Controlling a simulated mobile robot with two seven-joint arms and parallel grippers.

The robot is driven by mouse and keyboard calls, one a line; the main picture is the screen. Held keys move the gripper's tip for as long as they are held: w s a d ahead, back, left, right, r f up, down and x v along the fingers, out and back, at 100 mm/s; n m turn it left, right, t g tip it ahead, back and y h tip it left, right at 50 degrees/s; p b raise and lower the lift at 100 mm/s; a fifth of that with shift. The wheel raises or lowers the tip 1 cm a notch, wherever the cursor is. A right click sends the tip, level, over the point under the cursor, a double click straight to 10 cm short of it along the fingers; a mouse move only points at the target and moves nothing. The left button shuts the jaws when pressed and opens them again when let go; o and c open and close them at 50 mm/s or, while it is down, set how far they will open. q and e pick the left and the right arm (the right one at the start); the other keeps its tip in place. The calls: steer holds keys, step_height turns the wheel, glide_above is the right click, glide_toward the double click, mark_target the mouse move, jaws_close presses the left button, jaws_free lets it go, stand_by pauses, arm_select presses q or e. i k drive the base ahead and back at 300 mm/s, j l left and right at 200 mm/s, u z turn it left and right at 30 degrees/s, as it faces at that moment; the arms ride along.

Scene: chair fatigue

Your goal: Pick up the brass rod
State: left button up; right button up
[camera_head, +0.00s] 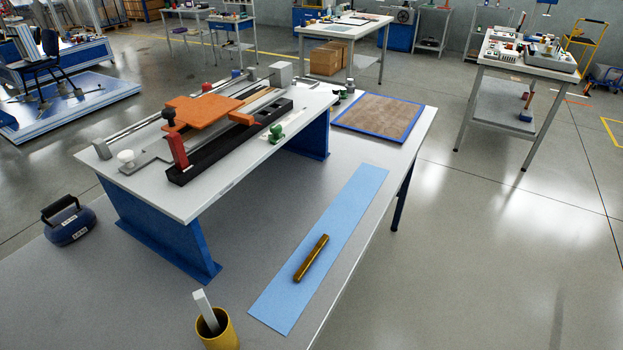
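The brass rod (311,258) lies on a long light-blue mat (345,215) on the near grey table. It is a short, dark golden bar, lying flat and slanted, its far end towards the upper right. Nothing touches it from above and it is fully visible. Neither of my grippers shows in the head view.
A yellow cup (222,335) holding a pale bar stands left of the mat's near end. A raised bench (200,200) on blue legs carries an orange-topped fixture. A blue weight (69,222) sits at left, a blue-edged brown board (380,117) behind. The table's right edge runs close beside the mat.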

mark_target(302, 270)
steer(key=i, duration=0.4)
steer(key=l+u, duration=0.8)
steer(key=l, duration=0.25)
